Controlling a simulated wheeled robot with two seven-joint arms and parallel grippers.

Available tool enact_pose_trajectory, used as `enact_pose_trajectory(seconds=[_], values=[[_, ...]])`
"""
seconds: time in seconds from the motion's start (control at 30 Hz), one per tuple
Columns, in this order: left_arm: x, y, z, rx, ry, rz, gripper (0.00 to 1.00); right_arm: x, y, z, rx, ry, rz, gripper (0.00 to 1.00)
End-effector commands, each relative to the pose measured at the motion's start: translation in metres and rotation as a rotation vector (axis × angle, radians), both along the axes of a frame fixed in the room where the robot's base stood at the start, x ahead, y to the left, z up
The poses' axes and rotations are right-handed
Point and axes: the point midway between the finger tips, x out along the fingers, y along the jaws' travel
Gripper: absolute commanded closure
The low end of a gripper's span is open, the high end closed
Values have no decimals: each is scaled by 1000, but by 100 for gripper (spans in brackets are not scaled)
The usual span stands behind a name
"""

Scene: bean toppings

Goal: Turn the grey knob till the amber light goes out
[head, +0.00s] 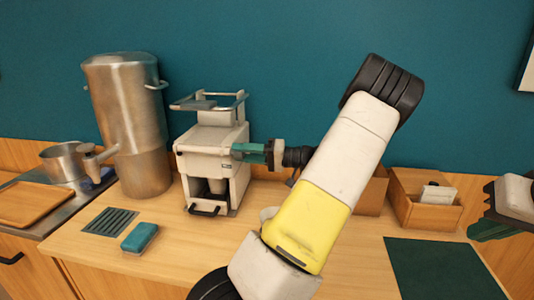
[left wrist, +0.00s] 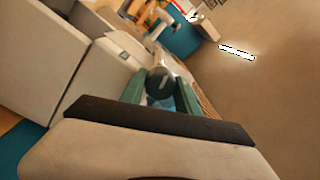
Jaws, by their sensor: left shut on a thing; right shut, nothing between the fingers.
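The white machine (head: 205,160) stands on the counter in the head view, and its pale body also fills the upper left of the left wrist view (left wrist: 80,70). The round dark grey knob (left wrist: 160,82) with a light line across it sits between the green fingers of my left gripper (left wrist: 161,94). In the head view my left gripper (head: 240,152) is shut on it at the machine's right side, hiding it there. No amber light shows in either view. My right gripper (head: 482,232) is at the right edge, shut and empty, partly cut off.
A large steel urn (head: 130,120) stands left of the machine. A teal sponge (head: 140,237) and a dark grate (head: 110,221) lie in front. A wooden box (head: 425,212) and a dark green mat (head: 440,268) are at right. My left arm crosses the middle.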

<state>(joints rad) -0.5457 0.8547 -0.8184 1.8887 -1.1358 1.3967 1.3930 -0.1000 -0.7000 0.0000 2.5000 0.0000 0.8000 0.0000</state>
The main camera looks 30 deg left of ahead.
Motion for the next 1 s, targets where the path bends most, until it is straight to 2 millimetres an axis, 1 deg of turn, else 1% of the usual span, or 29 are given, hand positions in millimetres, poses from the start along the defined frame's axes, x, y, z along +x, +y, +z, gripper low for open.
enact_pose_trajectory(seconds=[0.3,0.77,0.8,0.87,0.9,1.0], values=[[0,0,-1,26,-84,-1,100,0,0,0,0,0,0,100],[0,-1,-1,28,-95,-1,100,0,0,0,0,0,0,100],[0,-1,-1,28,-95,-1,56,0,0,0,0,0,0,100],[0,0,-1,29,-95,-1,45,0,0,0,0,0,0,100],[0,0,-1,29,-95,-1,41,0,0,0,0,0,0,100],[0,0,-1,29,-95,-1,41,0,0,0,0,0,0,100]])
